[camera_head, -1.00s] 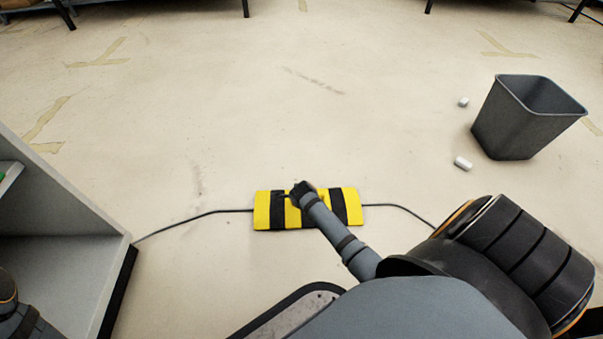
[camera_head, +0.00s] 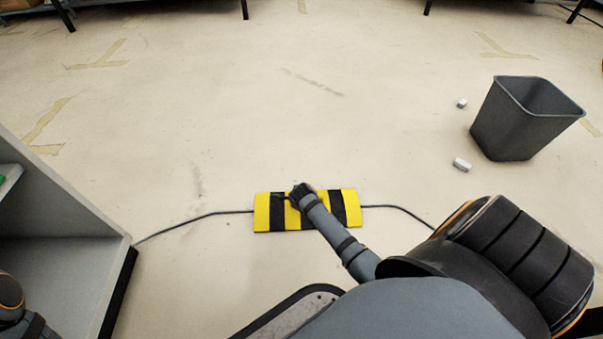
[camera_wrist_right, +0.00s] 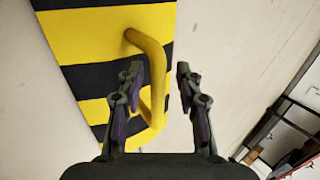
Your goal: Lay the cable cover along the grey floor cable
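The yellow-and-black striped cable cover (camera_head: 262,212) lies flat on the floor across the grey floor cable (camera_head: 205,217). The cable comes out from both its left and right ends; the part beneath is hidden. My right gripper (camera_head: 302,191) is over the middle of the cover. In the right wrist view the gripper (camera_wrist_right: 160,78) is open. The cover's yellow handle (camera_wrist_right: 152,52) shows between its fingers, nearer the left finger, not visibly clamped. My left gripper is not in view; only part of that arm shows at bottom left.
A dark grey bin (camera_head: 515,125) stands at right, with two small white pieces (camera_head: 462,165) on the floor beside it. A grey shelf unit (camera_head: 75,270) stands at left. The floor beyond the cover is clear up to the furniture legs at the back.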

